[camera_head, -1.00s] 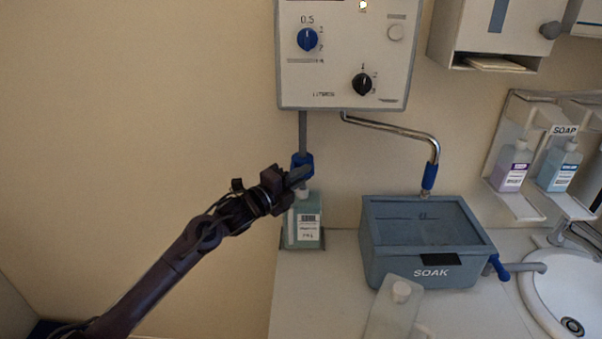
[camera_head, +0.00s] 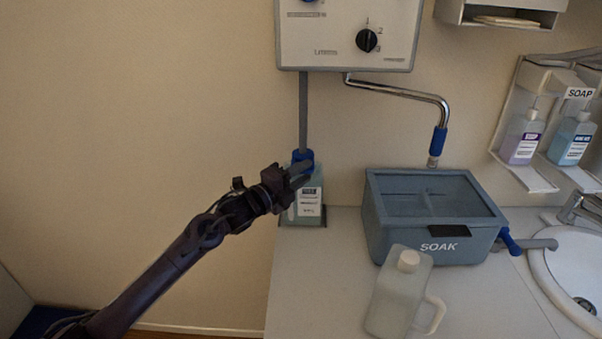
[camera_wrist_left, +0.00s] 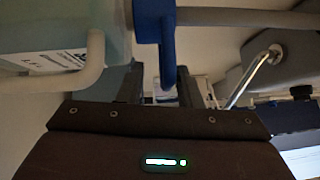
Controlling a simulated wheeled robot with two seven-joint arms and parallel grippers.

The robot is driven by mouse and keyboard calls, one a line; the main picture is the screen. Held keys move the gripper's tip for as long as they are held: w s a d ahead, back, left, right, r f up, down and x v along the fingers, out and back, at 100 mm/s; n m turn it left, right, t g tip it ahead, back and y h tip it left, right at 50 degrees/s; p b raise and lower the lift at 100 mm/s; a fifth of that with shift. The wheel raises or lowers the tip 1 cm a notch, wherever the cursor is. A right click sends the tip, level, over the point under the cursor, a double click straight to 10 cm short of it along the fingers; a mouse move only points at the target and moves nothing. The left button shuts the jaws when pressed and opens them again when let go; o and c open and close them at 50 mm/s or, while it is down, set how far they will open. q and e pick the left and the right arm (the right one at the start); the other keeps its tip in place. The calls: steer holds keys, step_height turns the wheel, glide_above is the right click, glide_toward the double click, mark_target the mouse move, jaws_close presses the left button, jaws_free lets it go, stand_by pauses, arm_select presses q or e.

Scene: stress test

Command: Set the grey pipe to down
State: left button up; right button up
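The grey pipe (camera_head: 303,105) hangs straight down from the white wall box (camera_head: 345,30). Its lower end carries a blue collar (camera_head: 303,156), in front of the top of a labelled bottle. My left gripper (camera_head: 297,172) is at this blue collar, reaching in from the left. In the left wrist view, the blue part (camera_wrist_left: 168,50) passes between the two dark fingers, and the grey pipe (camera_wrist_left: 230,17) runs off to the right. The gripper appears closed on the collar; the contact itself is partly hidden. My right gripper does not show.
The labelled bottle (camera_head: 309,207) stands on the counter (camera_head: 300,290) just behind the gripper. A SOAK tank (camera_head: 385,225) and a jug (camera_head: 393,300) stand to the right. A bent chrome pipe (camera_head: 405,93) hangs above the tank. The wall at left is clear.

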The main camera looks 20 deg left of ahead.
arm_select(q)
steer(key=shift+r, duration=0.1)
steer(key=b+v, duration=0.2)
steer(key=v, duration=0.5)
steer(key=shift+s+a, duration=0.2)
steer(key=shift+s, duration=0.15)
steer(key=shift+f, duration=0.2)
